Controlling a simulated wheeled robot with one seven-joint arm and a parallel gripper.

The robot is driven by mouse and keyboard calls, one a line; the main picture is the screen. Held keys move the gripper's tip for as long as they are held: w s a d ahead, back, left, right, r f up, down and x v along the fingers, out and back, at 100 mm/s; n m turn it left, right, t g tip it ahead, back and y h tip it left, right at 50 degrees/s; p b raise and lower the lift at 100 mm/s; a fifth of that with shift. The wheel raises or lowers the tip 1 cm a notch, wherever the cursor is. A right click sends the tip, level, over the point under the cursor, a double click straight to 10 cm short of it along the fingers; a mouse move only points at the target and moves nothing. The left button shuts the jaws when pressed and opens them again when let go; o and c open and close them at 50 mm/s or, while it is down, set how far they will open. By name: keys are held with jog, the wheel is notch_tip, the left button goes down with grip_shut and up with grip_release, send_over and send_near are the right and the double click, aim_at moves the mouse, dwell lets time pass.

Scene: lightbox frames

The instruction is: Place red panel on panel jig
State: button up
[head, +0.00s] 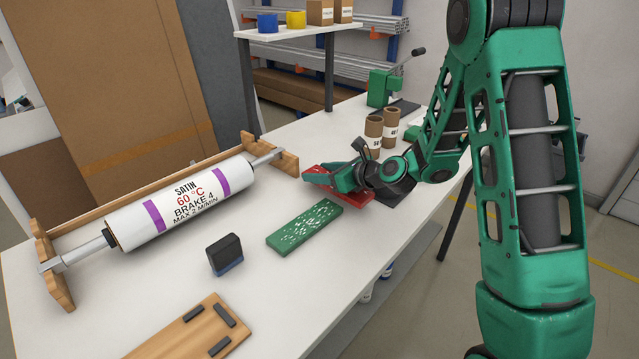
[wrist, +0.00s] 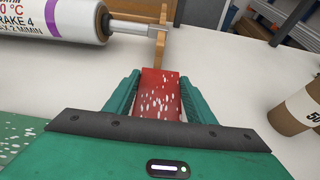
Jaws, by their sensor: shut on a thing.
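My gripper (head: 347,180) is at the far right part of the table, with its green fingers on both sides of the red panel. In the wrist view my gripper (wrist: 157,95) is shut on the red panel (wrist: 158,88), which has white speckles and points ahead between the fingers. In the head view the red panel (head: 317,177) is partly hidden by my gripper. I cannot tell whether it touches the surface below. A wooden board with dark blocks (head: 185,337), which looks like the panel jig, lies at the near edge, well away from my gripper.
A speckled green panel (head: 304,227) lies in front of my gripper. A dark block with a blue base (head: 225,254) stands nearer. A large white roller (head: 180,204) in a wooden frame fills the left. Brown rolls (head: 374,130) stand behind my gripper.

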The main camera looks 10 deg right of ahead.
jog(key=shift+f, duration=1.6)
jog(key=shift+f, duration=0.1)
jog(key=o, duration=1.2)
